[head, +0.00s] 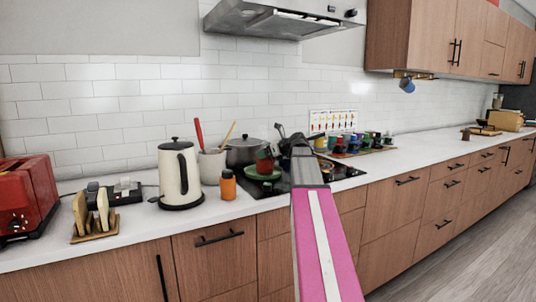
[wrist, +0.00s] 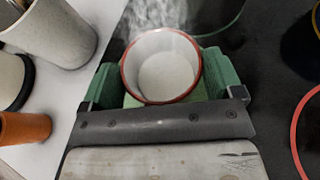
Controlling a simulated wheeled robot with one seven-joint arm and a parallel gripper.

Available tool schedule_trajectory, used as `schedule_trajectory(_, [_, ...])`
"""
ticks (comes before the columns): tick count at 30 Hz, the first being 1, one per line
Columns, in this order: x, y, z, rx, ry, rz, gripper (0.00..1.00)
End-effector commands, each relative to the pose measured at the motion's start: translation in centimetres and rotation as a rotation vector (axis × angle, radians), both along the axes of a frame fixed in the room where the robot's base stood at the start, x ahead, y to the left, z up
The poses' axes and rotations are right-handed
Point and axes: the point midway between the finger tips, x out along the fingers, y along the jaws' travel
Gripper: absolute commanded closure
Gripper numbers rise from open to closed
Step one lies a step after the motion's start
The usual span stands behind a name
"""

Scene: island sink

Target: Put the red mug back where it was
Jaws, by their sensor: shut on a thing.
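The red mug (head: 267,166) is over the near left part of the black cooktop, in front of the grey pot. In the wrist view I look down into the mug (wrist: 165,78), with its red rim and white, empty inside. The green fingers of my gripper (wrist: 160,80) are shut on it, one on each side. It looks upright. The mug's base and handle are hidden.
Several coloured cups (head: 350,143) stand right of my arm. The white counter (head: 425,143) is clear farther right.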

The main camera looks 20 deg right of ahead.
Motion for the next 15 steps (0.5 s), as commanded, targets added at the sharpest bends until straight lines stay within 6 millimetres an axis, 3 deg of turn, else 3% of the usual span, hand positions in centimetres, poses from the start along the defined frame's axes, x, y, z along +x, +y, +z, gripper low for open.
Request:
schedule_trajectory(6, [0.01, 0.01, -0.21, 0.001, 0.001, 0.000, 0.70])
schedule_trajectory(7, [0.00, 0.00, -0.27, 0.001, 0.001, 0.000, 0.11])
schedule_trajectory(8, [0.00, 0.00, -0.25, 0.000, 0.000, 0.000, 0.01])
schedule_trajectory(15, [0.02, 0.00, -0.18, -0.001, 0.001, 0.000, 0.00])
